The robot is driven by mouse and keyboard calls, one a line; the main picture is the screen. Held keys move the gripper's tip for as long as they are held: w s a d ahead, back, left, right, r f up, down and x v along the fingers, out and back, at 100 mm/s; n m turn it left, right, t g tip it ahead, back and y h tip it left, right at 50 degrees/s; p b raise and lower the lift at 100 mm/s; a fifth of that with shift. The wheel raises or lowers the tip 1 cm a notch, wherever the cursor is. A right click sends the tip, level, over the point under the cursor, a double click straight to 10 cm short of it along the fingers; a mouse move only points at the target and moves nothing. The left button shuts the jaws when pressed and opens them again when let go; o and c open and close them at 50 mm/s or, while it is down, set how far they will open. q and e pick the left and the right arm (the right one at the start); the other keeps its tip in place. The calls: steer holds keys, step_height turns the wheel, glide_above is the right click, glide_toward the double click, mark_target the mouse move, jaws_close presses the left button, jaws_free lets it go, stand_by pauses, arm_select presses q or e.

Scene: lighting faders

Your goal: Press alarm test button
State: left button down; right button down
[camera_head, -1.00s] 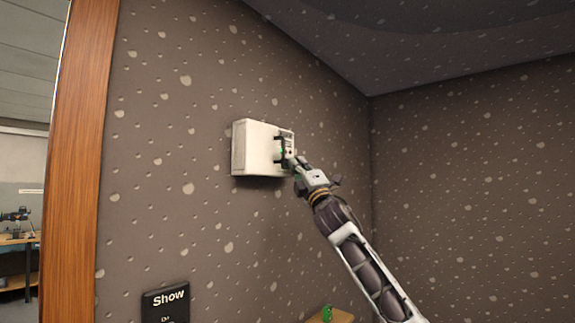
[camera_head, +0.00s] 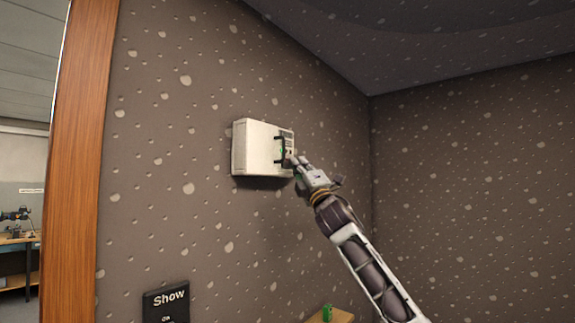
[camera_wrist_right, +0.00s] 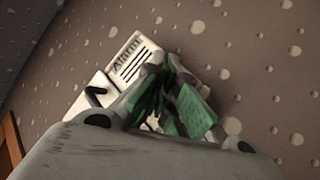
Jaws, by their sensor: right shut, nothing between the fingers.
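A white alarm box (camera_head: 256,150) is mounted on the speckled wall, with a dark handle on its front at the right side. In the right wrist view its label panel (camera_wrist_right: 133,62) reads "Alarm" above dark lines. My right gripper (camera_head: 289,160) is shut and empty, its fingertips at the right part of the box's front. In the right wrist view its green-padded fingers (camera_wrist_right: 165,100) cover part of the front. The test button is hidden or too small to make out, and I cannot tell whether the fingertips touch the box. My left gripper is not in view.
A dark "Show" panel (camera_head: 166,302) is on the wall lower left. A wooden door frame (camera_head: 76,160) stands at the left, with a room beyond. A small green object (camera_head: 327,313) sits on a wooden surface at the bottom. The air around the box is clear.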

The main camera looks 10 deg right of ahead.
steer(key=shift+s+d, duration=0.3)
steer(key=shift+s, duration=0.05)
stand_by(0.3)
steer(key=shift+s+d, duration=0.8)
steer(key=shift+s, duration=0.2)
steer(key=shift+s+d, duration=0.75)
steer(key=shift+s, duration=0.25)
